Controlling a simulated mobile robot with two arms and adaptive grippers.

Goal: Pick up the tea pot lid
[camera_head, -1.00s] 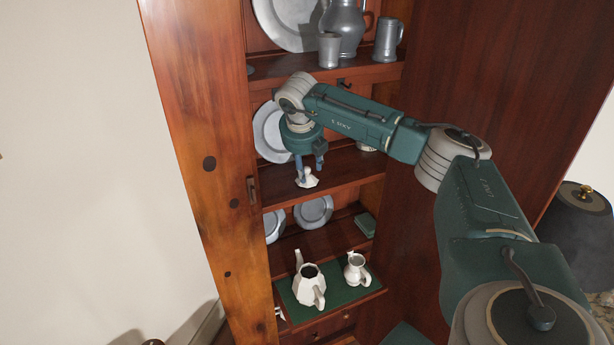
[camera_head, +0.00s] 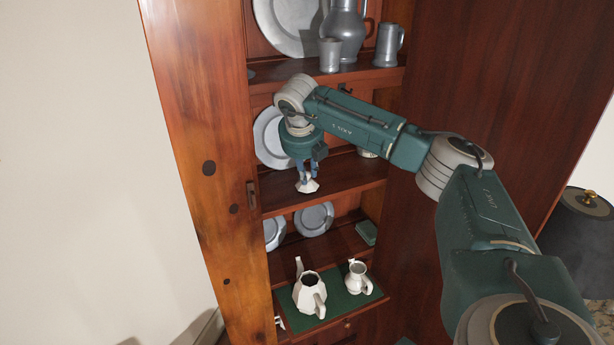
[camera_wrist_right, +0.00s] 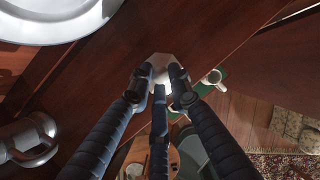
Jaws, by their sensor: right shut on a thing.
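The white, faceted tea pot lid (camera_head: 307,186) is in my right gripper (camera_head: 307,172), at the front of the middle shelf in the head view. The fingers are shut on its top. In the right wrist view the lid (camera_wrist_right: 161,66) shows pale between the fingertips of the gripper (camera_wrist_right: 160,76). I cannot tell whether the lid touches the shelf. The white tea pot (camera_head: 309,292) stands lidless, its dark opening showing, on a green surface below. My left gripper is not in view.
A small white jug (camera_head: 357,277) stands right of the tea pot on the green surface (camera_head: 335,301). Pewter plates (camera_head: 314,218) lean at the back of the shelves. A pewter jug (camera_head: 343,28) and mugs fill the upper shelf. The cabinet's side panels flank my arm.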

